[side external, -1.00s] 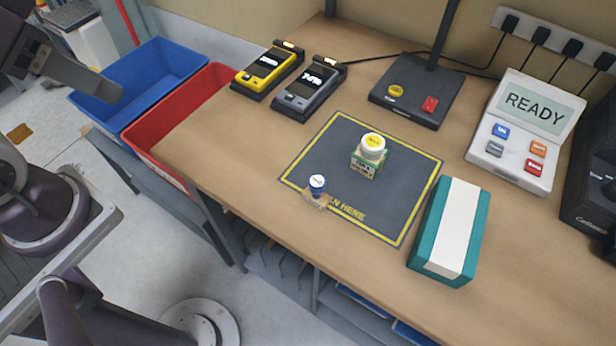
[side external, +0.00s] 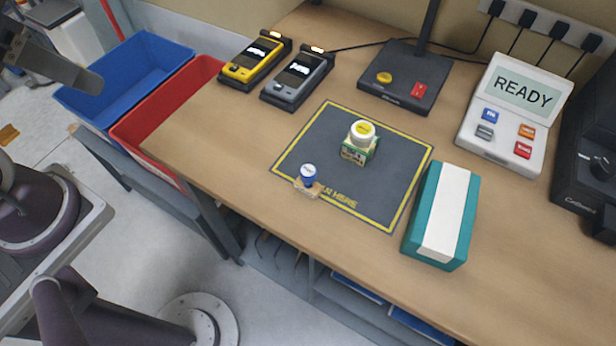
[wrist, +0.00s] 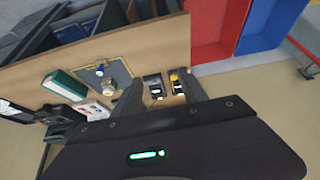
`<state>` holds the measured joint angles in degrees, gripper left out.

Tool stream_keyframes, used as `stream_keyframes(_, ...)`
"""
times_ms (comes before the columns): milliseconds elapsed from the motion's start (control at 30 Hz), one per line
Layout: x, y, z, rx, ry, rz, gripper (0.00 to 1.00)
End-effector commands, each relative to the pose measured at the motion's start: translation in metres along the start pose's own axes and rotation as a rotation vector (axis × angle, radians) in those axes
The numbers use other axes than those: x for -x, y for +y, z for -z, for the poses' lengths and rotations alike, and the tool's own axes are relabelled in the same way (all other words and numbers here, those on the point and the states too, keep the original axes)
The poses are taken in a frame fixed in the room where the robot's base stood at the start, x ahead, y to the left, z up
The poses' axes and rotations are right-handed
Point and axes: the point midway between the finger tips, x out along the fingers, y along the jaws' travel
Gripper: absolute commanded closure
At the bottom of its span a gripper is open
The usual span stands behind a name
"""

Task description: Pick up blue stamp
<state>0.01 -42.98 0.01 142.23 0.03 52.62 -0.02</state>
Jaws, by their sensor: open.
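The blue stamp (side external: 308,174) has a blue body with a white top and a light wooden piece at its foot. It is on the front left edge of the dark, yellow-bordered mat (side external: 330,124). It shows small in the wrist view (wrist: 99,71). A green stamp-like block with a yellow and white top (side external: 361,142) stands near the mat's middle. My gripper (wrist: 161,88) is open and empty, well away from the stamp.
A teal and white box (side external: 442,215) stands right of the mat. Yellow (side external: 254,63) and grey (side external: 298,77) handheld devices lie behind it, near a dark stand (side external: 402,90). A READY terminal (side external: 515,115) is at right. Blue (side external: 125,72) and red (side external: 165,110) bins adjoin the table's left edge.

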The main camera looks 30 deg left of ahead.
Motion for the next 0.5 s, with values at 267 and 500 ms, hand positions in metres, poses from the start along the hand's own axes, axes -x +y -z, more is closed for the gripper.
stream_keyframes(267, 0.029, -0.022, 0.060, 0.000, 0.115, 0.114, 0.50)
stream_keyframes(500, 0.017, -0.035, 0.171, -0.123, 0.491, 0.237, 0.50)
